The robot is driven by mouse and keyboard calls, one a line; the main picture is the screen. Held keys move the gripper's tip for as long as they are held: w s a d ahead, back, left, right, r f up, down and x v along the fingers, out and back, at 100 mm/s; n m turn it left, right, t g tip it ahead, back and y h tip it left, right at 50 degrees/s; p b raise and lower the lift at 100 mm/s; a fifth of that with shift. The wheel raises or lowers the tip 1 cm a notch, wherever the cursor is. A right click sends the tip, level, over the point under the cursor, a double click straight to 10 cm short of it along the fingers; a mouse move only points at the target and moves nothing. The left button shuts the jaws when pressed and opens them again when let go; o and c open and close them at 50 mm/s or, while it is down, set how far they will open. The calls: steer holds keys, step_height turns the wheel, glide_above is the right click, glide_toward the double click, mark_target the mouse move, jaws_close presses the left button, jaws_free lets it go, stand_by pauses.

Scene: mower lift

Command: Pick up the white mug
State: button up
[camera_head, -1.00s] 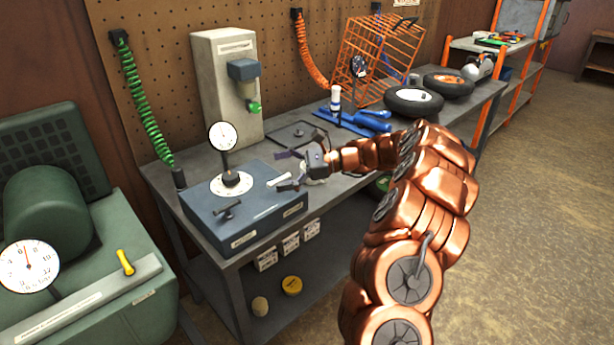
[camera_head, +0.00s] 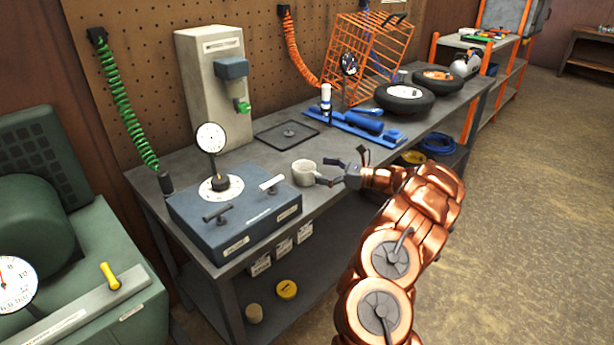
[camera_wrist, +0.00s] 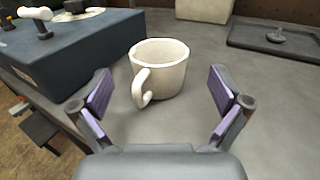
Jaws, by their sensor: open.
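The white mug (camera_head: 304,172) stands upright on the grey workbench, just right of the blue box. In the wrist view the mug (camera_wrist: 162,68) is ahead of my gripper, centred between the fingers, with its handle facing toward me and slightly left. My gripper (camera_wrist: 163,92) is open, with its purple-padded fingers spread on either side and nothing held. In the head view my gripper (camera_head: 326,172) is right of the mug, at about bench height. Whether a finger touches the mug is unclear in the head view; in the wrist view they look apart.
The blue box (camera_head: 236,215) with a dial gauge and handles stands close left of the mug. A dark square plate (camera_head: 286,134) lies behind it. Blue tools (camera_head: 362,124) and black wheels (camera_head: 404,97) lie farther right. Bare bench surface (camera_wrist: 205,50) surrounds the mug's right side.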

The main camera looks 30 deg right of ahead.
mark_target(306, 167)
steer(key=x, duration=0.5)
steer(key=shift+a+r+p, duration=0.1)
steer(key=shift+a+p, duration=0.05)
steer(key=shift+p, duration=0.25)
steer(key=c, duration=1.2)
steer(key=shift+r, duration=0.1)
steer(key=shift+c, duration=0.2)
